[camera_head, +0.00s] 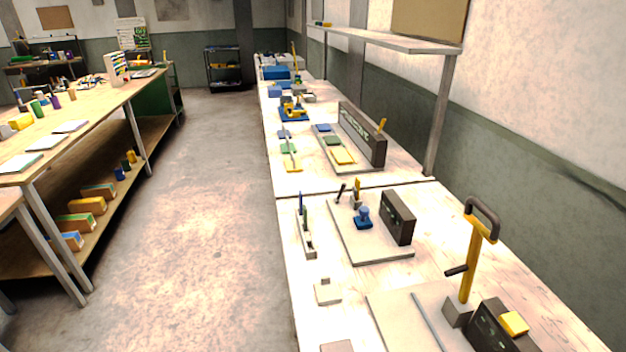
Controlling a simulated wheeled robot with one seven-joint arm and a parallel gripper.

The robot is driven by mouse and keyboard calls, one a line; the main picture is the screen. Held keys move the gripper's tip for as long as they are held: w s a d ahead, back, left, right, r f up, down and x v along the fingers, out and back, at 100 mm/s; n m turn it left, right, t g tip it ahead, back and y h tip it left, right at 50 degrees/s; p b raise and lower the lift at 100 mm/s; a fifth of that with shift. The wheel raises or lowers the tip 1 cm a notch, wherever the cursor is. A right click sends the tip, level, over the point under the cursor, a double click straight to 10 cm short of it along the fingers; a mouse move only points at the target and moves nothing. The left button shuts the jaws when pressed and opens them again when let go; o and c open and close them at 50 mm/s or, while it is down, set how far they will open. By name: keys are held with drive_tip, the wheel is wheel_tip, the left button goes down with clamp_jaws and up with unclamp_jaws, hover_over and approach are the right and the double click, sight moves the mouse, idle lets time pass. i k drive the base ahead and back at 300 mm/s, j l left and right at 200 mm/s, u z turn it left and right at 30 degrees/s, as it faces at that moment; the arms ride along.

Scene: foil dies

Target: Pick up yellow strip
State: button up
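Small yellow, green and blue pieces lie on the long bench on the right, in the middle distance. A flat yellow piece (293,169) lies near the bench's left edge, just beyond the seam between two bench tops. A green piece (288,148) and a blue piece (284,134) lie behind it in a row. A yellow block (343,156) sits on a grey plate to the right, in line with a green and a blue one. I cannot tell for sure which yellow piece is the strip. My gripper is not in view.
A lever press with a yellow handle (470,260) stands at the near right. A grey plate (360,243) holds a blue knob (363,216) and a dark block (398,218). A shelf (390,40) overhangs the bench's far part. Open floor (200,230) lies left, before a wooden workbench (95,105).

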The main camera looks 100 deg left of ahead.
sight(356, 189)
drive_tip(key=u, duration=2.25)
drive_tip(key=i+j, duration=0.55)
drive_tip(key=j, duration=0.15)
drive_tip(key=i+j, duration=0.55)
drive_tip(key=j, duration=0.15)
drive_tip(key=i+j, duration=0.6)
drive_tip(key=k+j+u, duration=0.05)
drive_tip(key=j, duration=0.05)
